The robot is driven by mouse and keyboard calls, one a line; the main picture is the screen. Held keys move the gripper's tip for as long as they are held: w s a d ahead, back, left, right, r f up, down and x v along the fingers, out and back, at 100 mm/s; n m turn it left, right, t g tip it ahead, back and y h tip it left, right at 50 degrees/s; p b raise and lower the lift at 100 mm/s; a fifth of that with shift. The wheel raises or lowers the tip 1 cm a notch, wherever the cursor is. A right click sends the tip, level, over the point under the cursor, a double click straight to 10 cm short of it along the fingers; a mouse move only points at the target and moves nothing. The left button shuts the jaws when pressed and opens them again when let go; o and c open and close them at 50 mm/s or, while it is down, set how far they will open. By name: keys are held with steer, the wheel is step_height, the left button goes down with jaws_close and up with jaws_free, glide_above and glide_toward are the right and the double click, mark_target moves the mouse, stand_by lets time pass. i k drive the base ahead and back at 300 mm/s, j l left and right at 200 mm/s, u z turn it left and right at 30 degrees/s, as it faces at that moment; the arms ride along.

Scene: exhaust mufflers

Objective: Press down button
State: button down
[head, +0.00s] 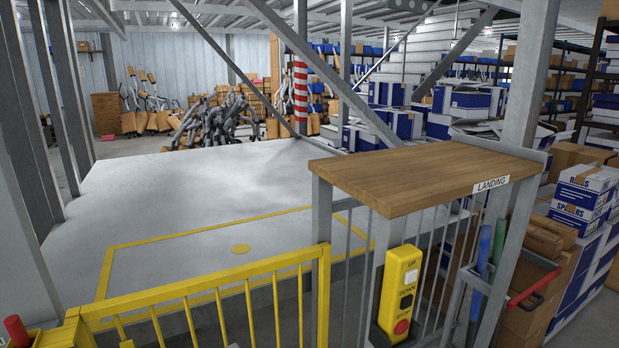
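A yellow control box (393,292) is fixed upright to a grey post below a wooden shelf, right of the picture's middle. It has a white button (411,277) under the word UP at the top. A black button (406,302) sits in the middle under the word DOWN. A round red button (402,327) is at the bottom under the word STOP. All three face me and nothing covers them. My gripper is not in view.
The wooden shelf (425,178) with a LANDING sign juts out above the box. A yellow railing (220,295) stands at the front left. Behind it a grey platform (170,200) with yellow lines is bare. Cartons (585,190) are stacked at the right, near a red handle (535,287).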

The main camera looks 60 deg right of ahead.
mark_target(406, 302)
steer(key=z, duration=0.85)
steer(key=l+z, duration=0.2)
steer(key=z, duration=0.2)
steer(key=l+z, duration=0.2)
steer(key=z, duration=0.2)
steer(key=l+z, duration=0.2)
steer(key=z, duration=0.2)
steer(key=i, duration=0.05)
